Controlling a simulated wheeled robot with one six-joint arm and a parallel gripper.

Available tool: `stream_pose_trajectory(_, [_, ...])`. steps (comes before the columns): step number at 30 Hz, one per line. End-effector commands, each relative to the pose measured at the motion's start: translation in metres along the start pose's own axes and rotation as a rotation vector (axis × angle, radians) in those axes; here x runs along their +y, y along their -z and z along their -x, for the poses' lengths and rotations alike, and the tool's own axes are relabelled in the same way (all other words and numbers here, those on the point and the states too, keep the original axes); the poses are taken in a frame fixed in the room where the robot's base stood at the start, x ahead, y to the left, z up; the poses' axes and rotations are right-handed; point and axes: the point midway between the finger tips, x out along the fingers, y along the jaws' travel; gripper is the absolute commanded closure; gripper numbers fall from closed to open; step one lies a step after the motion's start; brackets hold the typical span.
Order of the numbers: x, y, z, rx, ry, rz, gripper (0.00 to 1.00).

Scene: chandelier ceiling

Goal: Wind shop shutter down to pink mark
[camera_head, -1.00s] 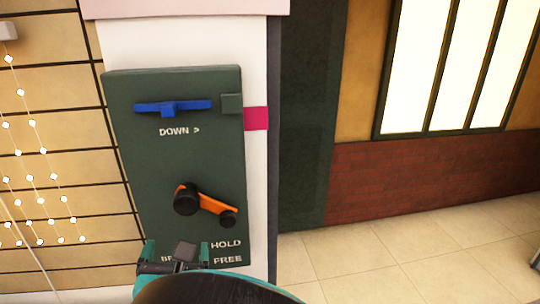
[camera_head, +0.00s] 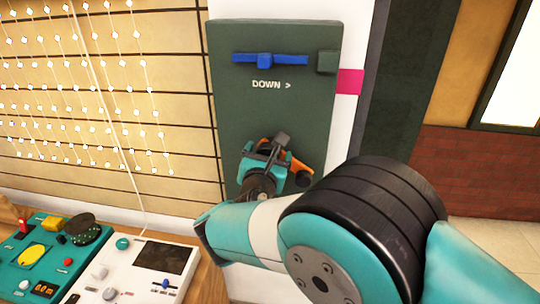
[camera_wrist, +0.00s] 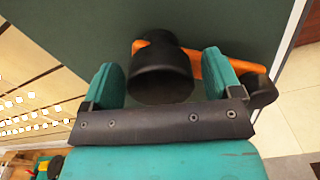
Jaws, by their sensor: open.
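A dark green panel (camera_head: 230,110) on the white wall carries a blue bar (camera_head: 268,60) above the words "DOWN >". A small green block (camera_head: 327,62) sits at its upper right edge, beside the pink mark (camera_head: 350,81). The orange crank arm (camera_head: 297,160) is lower on the panel, partly covered by my gripper (camera_head: 270,158). In the wrist view my gripper (camera_wrist: 160,68) is open, with a finger either side of the large black knob (camera_wrist: 162,75). Contact cannot be told. A smaller black end (camera_wrist: 262,88) lies outside the right finger. The panel's lower lettering is hidden.
A wooden table with a teal console (camera_head: 30,255) and a white console (camera_head: 130,272) is at lower left. A slatted wall (camera_head: 180,80) with hanging lights is left of the panel. A dark pillar (camera_head: 415,80) and brick wall (camera_head: 470,170) are at right.

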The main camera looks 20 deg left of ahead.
Motion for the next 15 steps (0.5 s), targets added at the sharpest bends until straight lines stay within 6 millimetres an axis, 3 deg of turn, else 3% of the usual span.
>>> stream_pose_trajectory(3, [-0.0001, 0.0000, 0.0001, 0.000, 0.000, 0.000, 0.16])
stream_pose_trajectory(5, [-0.0001, 0.0000, 0.0002, 0.000, 0.000, 0.000, 0.27])
stream_pose_trajectory(12, [-0.0002, -0.0001, 0.0003, 0.000, 0.001, 0.000, 0.82])
stream_pose_trajectory(15, [-0.0002, 0.0001, 0.0004, 0.000, 0.001, -0.002, 0.84])
